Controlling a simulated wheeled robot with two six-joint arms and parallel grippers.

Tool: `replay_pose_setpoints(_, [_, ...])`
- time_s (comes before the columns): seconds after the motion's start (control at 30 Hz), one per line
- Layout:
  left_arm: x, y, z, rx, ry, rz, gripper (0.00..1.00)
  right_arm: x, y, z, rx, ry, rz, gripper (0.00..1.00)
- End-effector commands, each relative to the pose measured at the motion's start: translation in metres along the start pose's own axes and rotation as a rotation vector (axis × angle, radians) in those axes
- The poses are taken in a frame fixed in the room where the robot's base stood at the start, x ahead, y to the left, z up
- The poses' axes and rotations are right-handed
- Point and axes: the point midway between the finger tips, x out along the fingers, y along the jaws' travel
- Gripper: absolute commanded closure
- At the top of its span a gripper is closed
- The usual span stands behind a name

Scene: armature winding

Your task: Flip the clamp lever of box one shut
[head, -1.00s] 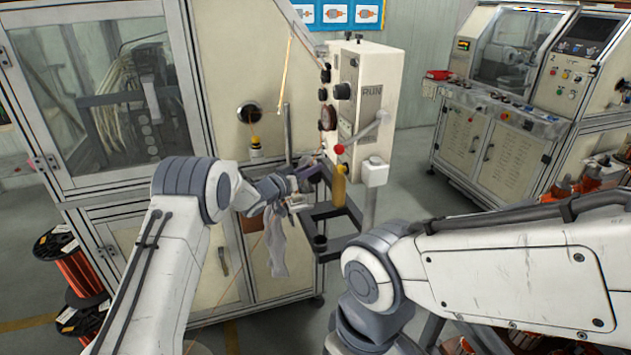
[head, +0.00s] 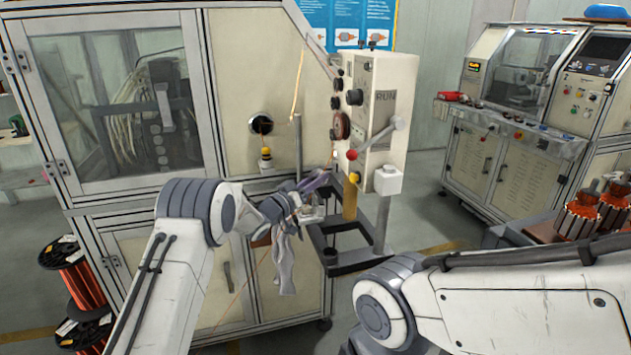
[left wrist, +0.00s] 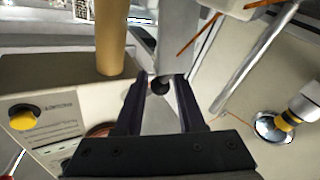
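The cream control box (head: 385,95) marked RUN stands beside the winding machine. A grey lever with a red ball (head: 352,155) is on its front side. My left gripper (head: 320,180) is low and left of that box, apart from the red ball. In the left wrist view, my left gripper (left wrist: 160,88) has its two dark fingers apart. A black ball (left wrist: 160,86) at the end of a grey rod (left wrist: 168,45) shows between the fingertips; I cannot tell whether they touch it. I cannot tell which part is the clamp lever. My right gripper is out of view.
A brown cylinder (left wrist: 112,40) stands close to the left fingers. A dark frame (head: 350,262) juts out below the box. A yellow-topped fitting (head: 265,158) is on the machine front. Copper spools (head: 75,280) stand at left. Open floor lies between the machines.

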Motion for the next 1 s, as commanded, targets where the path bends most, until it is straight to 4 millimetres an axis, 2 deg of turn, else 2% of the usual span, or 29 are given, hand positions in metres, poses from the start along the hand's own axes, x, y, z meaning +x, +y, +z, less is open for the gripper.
replay_pose_setpoints(0.37, [-0.004,-0.001,0.001,0.0,0.0,-0.001,0.6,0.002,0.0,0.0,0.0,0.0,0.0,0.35])
replay_pose_setpoints(0.57, [-0.032,-0.002,0.002,0.0,0.0,-0.003,0.6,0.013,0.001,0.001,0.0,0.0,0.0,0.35])
replay_pose_setpoints(0.8, [-0.079,-0.002,0.002,0.0,0.0,-0.003,0.6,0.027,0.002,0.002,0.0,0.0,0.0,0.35])
replay_pose_setpoints(1.0, [-0.101,-0.001,0.001,0.0,0.0,-0.001,0.6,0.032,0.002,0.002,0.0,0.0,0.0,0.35])
